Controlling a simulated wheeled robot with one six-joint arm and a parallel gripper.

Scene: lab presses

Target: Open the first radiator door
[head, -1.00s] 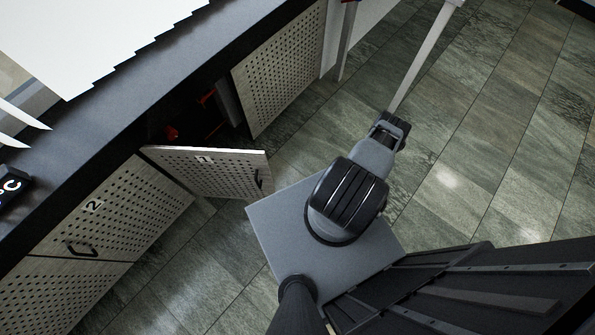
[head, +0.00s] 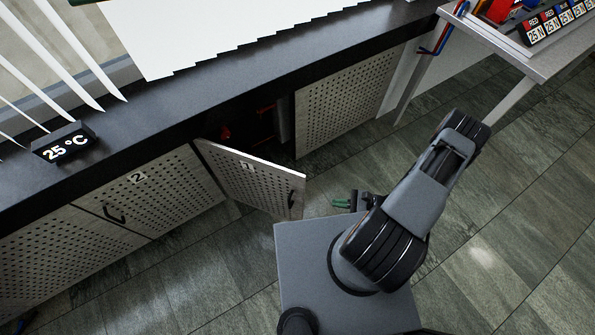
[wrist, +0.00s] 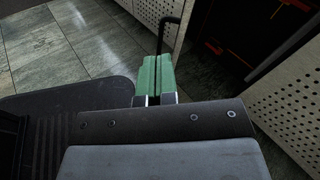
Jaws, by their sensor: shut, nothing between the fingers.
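The first radiator door (head: 245,175), a pale perforated panel marked 1, stands swung partly out from the cabinet in the head view. Its dark handle (head: 291,198) is near the free edge. The door (wrist: 150,12) and its handle (wrist: 168,32) also show at the top of the wrist view. My gripper (head: 341,203) has green fingers and is low over the floor, right of the door's free edge. In the wrist view my gripper (wrist: 154,75) is shut and empty, its tips pointing towards the handle; I cannot tell whether they touch it.
The dark opening behind the door shows red pipes (head: 265,112). Door 2 (head: 150,190) is closed at the left. A fixed perforated panel (head: 345,100) is right of the opening. A table (head: 530,60) stands at the upper right. Tiled floor (head: 500,220) is clear at the right.

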